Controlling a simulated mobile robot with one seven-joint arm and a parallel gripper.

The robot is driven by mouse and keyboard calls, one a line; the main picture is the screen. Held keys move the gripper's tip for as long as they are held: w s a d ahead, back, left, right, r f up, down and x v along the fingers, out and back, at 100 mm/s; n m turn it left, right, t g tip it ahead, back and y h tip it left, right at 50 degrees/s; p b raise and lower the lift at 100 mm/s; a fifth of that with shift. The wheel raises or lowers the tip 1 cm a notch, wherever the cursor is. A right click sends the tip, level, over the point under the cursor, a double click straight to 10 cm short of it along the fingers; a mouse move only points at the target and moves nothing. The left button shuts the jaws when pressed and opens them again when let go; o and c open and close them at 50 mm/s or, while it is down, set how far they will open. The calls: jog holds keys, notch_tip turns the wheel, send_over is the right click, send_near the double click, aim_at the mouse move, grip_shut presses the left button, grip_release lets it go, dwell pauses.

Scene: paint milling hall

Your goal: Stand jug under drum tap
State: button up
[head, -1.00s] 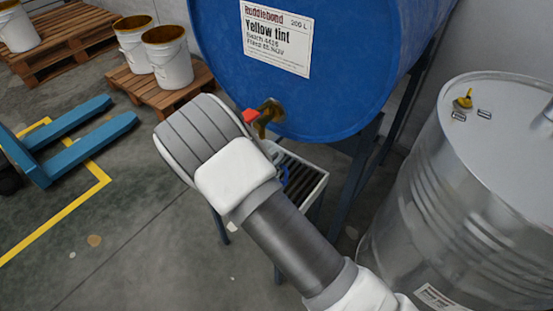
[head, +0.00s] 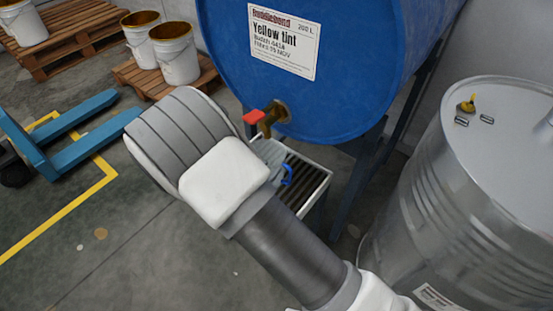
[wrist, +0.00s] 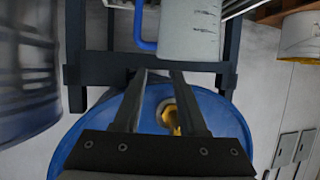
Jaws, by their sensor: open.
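The clear graduated jug (head: 270,152) with a blue handle (head: 287,175) stands upright on the slatted grate of the drip tray (head: 322,178), just below the brass tap (head: 268,122) with its red lever. My arm hides part of the jug in the head view. In the wrist view the jug (wrist: 190,32) is at the top and the tap (wrist: 170,117) shows between my fingers. The blue drum (head: 330,100) lies on its side on a dark stand. My gripper (wrist: 158,73) is open and empty, its fingertips apart from the jug; it is hidden in the head view.
A steel drum (head: 485,190) stands close on the right. White buckets (head: 177,60) sit on wooden pallets at the back left. A blue pallet truck (head: 70,150) is on the left by a yellow floor line. The floor at front left is clear.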

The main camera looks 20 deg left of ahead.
jog(key=v, duration=0.3)
jog(key=shift+s, duration=0.15)
dwell(0.5)
